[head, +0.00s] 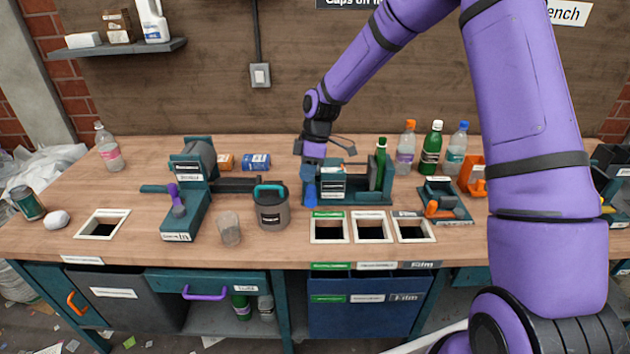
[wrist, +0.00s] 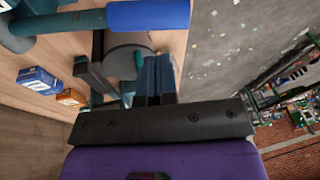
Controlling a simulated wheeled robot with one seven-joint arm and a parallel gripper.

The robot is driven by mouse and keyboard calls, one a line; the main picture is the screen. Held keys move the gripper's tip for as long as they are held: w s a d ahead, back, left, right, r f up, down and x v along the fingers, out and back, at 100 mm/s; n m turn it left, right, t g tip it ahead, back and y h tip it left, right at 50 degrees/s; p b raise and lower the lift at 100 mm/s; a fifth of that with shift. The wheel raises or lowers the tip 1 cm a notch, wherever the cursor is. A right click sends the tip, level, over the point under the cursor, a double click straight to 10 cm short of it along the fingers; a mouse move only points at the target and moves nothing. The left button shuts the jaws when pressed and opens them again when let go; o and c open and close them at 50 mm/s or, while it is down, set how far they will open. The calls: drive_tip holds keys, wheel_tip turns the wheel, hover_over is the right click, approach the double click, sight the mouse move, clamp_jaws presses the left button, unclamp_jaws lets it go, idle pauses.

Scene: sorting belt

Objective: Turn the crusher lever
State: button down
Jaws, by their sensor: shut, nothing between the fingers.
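My gripper (head: 310,172) is low over the bench at the middle station (head: 375,197), a teal stand with a green bottle. In the wrist view its fingers (wrist: 155,72) are shut and empty, pointing towards the grey pot (wrist: 122,58). A teal bar with a blue grip (wrist: 148,14) crosses the top of that view, beside the fingers; the blue grip (head: 310,192) also shows in the head view, just below my gripper. I cannot tell whether they touch. Left of it stands a teal machine (head: 195,165) with a purple handle (head: 175,196). I cannot read which machine is the crusher.
The grey pot (head: 272,210) and a clear cup (head: 229,228) stand between the two machines. Several bottles (head: 431,148) stand at the back right. Square openings (head: 330,229) line the front edge. A blue box (head: 256,162) lies at the back.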

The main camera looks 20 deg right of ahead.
drive_tip(key=s+d+r+m+t+h, duration=0.15)
drive_tip(key=s+r, duration=0.35)
drive_tip(key=r, duration=0.5)
drive_tip(key=s+d+r+m+h, duration=0.1)
drive_tip(key=s+d+r+m, duration=0.25)
drive_tip(key=r, duration=0.55)
drive_tip(key=s+d+r+m+t, duration=0.1)
drive_tip(key=s+d+r+m, duration=0.1)
drive_tip(key=s, duration=0.7)
drive_tip(key=s+d+r+m+t, duration=0.1)
drive_tip(key=s+r+m, duration=0.3)
drive_tip(key=s, duration=0.4)
drive_tip(key=s+d+r+m+t, duration=0.2)
drive_tip(key=s+m+t, duration=0.1)
drive_tip(key=s, duration=0.6)
drive_tip(key=shift+s+d+r+m, duration=0.3)
drive_tip(key=shift+d+r+m, duration=0.1)
drive_tip(key=shift+m, duration=0.4)
drive_tip(key=shift+a+h, duration=0.15)
drive_tip(key=shift+h, duration=0.1)
